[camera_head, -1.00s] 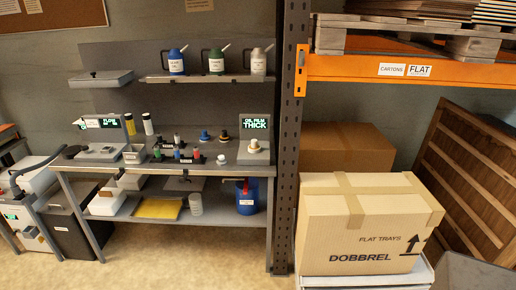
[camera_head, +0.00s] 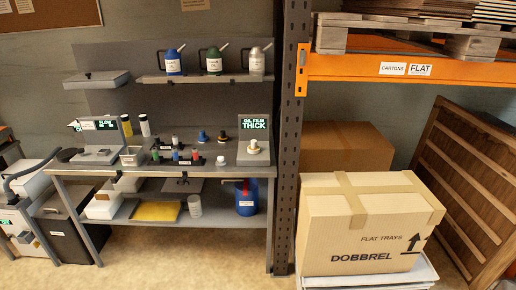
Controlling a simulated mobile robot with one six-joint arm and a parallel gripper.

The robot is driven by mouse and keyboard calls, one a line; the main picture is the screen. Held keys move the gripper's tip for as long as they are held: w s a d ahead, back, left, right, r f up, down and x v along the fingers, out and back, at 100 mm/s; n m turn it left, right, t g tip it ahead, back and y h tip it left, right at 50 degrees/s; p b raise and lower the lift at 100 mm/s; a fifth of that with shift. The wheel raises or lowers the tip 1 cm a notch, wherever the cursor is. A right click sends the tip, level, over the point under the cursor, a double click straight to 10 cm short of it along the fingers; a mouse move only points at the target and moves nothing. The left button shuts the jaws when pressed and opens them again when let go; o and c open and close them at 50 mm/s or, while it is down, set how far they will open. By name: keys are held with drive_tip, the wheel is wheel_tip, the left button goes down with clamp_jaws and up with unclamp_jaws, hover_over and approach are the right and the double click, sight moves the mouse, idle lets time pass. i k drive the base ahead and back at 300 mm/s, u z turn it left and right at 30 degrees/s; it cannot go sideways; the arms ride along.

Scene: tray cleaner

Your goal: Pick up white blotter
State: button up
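I cannot surely tell which thing is the white blotter. A small white knobbed piece (camera_head: 221,161) stands on the grey workbench (camera_head: 230,171), near its front edge, right of the row of small coloured bottles. Another pale round piece (camera_head: 253,147) sits on the stand under the "OIL FILM THICK" sign. My gripper is not in view.
A rack post (camera_head: 289,150) stands right of the bench, beside a large carton (camera_head: 345,240). Bottles stand on the upper shelf (camera_head: 200,79). A yellow pad (camera_head: 157,211) and blue container (camera_head: 246,200) are on the lower shelf. Floor before the bench is clear.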

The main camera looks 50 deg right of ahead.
sight(253, 149)
drive_tip(key=u, duration=0.05)
drive_tip(key=i, duration=1)
drive_tip(key=z, duration=0.05)
